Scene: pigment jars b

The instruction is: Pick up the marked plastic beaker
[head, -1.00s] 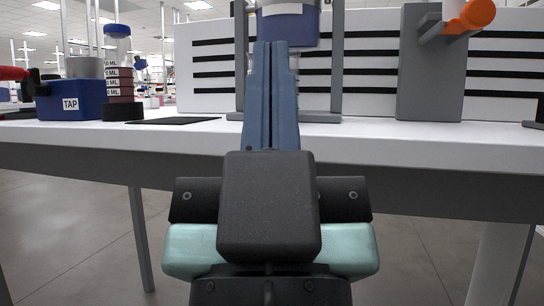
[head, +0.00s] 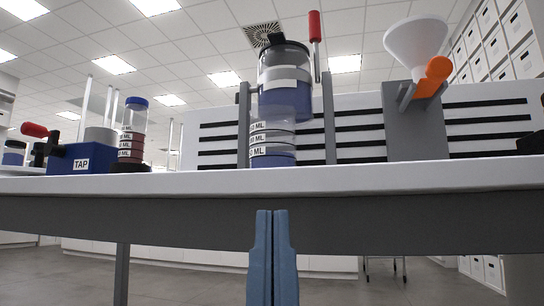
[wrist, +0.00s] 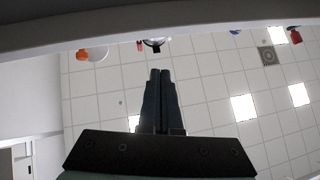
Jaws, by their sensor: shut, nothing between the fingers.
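A clear beaker with white ML-marked bands (head: 272,142) stands on the white table in the middle of the head view. It is beneath a jar of blue liquid (head: 286,84) held on a stand; whether the two touch I cannot tell. Its base is partly hidden by the table edge. A second ML-marked clear cylinder (head: 132,132) with a blue cap stands farther left. My gripper (head: 272,212) is shut and empty, in front of the table and below its top edge in the picture. In the wrist view my gripper (wrist: 160,72) points toward the table edge.
The table's front edge (head: 400,180) lies between my gripper and the beaker. A blue TAP block (head: 82,160) stands left. A white funnel (head: 418,45) and orange piece (head: 434,76) sit on a grey stand at right. A slotted white panel (head: 360,140) is behind.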

